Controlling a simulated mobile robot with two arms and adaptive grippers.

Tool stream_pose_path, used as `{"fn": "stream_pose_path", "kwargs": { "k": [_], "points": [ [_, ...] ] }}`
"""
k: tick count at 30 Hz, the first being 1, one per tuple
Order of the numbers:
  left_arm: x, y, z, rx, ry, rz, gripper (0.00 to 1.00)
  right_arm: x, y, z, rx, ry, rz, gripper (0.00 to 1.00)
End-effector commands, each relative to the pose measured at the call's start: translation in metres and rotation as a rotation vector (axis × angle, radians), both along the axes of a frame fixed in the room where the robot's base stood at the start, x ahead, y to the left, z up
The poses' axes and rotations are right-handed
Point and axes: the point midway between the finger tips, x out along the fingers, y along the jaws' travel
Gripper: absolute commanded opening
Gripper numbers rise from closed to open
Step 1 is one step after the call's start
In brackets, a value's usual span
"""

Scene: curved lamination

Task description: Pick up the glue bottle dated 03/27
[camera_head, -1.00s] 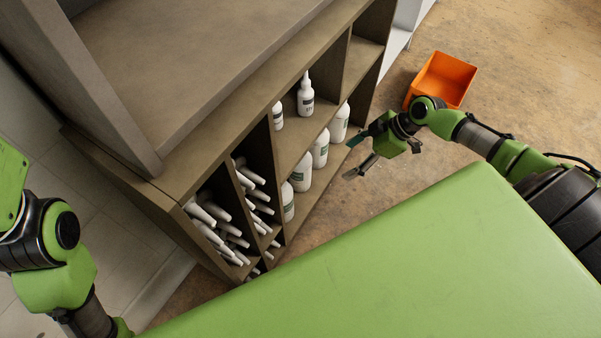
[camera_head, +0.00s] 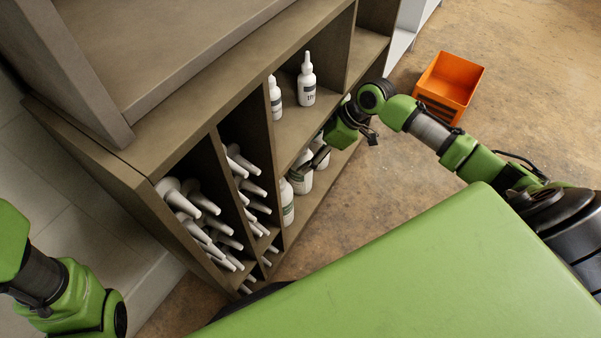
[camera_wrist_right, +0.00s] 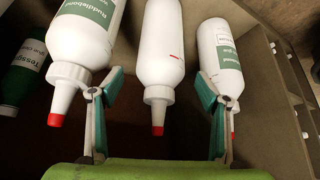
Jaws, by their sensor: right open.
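My right gripper (camera_head: 311,166) is open at the lower compartment of the shelf, by the white bottles. In the right wrist view its fingers (camera_wrist_right: 160,85) straddle a white bottle (camera_wrist_right: 162,45) with a red tip, whose label is turned mostly away. A larger white bottle (camera_wrist_right: 85,38) with a green label is left of it. A white bottle (camera_wrist_right: 221,55) with a green label is behind the right finger. I cannot read 03/27 on any bottle. In the head view, lower white bottles (camera_head: 287,205) are partly hidden by my right gripper. My left gripper is out of view.
The wooden shelf (camera_head: 235,103) has dividers close around the bottles. Two smaller white bottles (camera_head: 307,85) stand in the compartment above. White cone-ended items (camera_head: 185,203) fill the left compartments. A dark green bottle (camera_wrist_right: 22,70) shows in the wrist view. An orange bin (camera_head: 448,82) stands on the floor.

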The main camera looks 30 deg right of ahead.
Motion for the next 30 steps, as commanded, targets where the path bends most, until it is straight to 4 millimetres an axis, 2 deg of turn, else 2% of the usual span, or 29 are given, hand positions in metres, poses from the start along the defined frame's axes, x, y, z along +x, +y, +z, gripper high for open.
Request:
{"fn": "stream_pose_path", "kwargs": {
  "k": [1, 6, 16, 17, 24, 25, 30],
  "points": [
    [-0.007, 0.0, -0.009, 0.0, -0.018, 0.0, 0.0, 0.003, 0.005, -0.016, 0.004, 0.002, 0.0, 0.69],
    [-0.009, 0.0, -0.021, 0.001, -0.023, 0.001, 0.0, 0.01, 0.014, -0.033, 0.003, 0.001, 0.0, 0.69],
    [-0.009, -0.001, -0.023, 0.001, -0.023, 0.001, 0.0, 0.012, 0.017, -0.035, 0.0, 0.002, 0.0, 0.69],
    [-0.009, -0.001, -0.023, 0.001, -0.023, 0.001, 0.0, 0.012, 0.017, -0.035, 0.0, 0.002, 0.0, 0.67],
    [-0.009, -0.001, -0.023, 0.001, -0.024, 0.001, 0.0, 0.012, 0.017, -0.035, 0.0, 0.002, 0.0, 0.04],
    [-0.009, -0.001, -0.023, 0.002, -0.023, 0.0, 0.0, 0.012, 0.016, -0.035, 0.0, 0.002, 0.0, 0.0],
    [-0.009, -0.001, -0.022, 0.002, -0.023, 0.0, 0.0, 0.013, 0.017, -0.033, 0.002, -0.002, -0.001, 0.0]
  ]
}}
